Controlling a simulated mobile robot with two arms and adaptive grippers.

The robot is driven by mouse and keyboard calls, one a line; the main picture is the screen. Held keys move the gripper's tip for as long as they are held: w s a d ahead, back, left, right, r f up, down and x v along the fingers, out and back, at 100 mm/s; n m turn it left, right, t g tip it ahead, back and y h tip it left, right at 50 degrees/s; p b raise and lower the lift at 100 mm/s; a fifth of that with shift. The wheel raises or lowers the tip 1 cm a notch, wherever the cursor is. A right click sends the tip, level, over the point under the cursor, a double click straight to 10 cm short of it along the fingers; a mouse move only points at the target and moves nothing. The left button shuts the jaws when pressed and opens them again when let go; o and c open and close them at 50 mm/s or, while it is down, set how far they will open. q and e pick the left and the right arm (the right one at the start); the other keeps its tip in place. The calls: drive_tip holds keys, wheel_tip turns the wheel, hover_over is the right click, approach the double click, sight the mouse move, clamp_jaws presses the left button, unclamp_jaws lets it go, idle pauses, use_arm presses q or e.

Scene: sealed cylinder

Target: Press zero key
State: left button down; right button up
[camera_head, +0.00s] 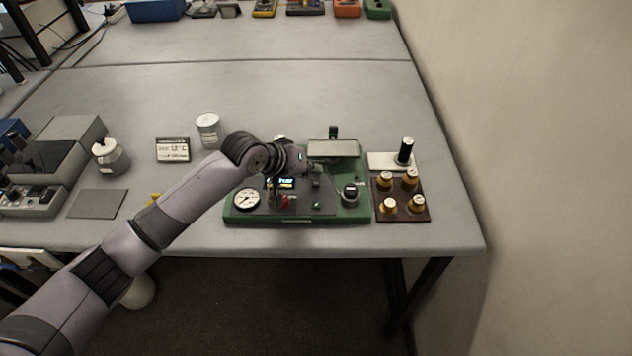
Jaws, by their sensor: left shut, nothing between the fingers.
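A green instrument base (350,213) stands near the front edge of the table. It carries a round white dial gauge (246,200), a small lit display (287,183) and a dark-capped knob (351,192). My left gripper (274,188) points down over the left part of the instrument, beside the display. It is shut and empty. A small red part (285,201) shows just below and right of the fingertips. The zero key cannot be made out; the gripper and wrist hide part of the panel. I cannot tell whether the fingertips touch it. My right gripper is not in view.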

sight(313, 181)
use_arm(q)
drive_tip(key=shift+f, duration=0.15)
idle(0.3)
drive_tip(key=shift+f, duration=0.25)
drive_tip(key=shift+f, duration=0.45)
idle(0.7)
drive_tip(key=shift+r, duration=0.15)
drive_tip(key=shift+r+p, duration=0.7)
drive_tip(key=shift+p, duration=0.4)
wheel_tip(313, 181, up, 5)
drive_tip(key=p, duration=0.5)
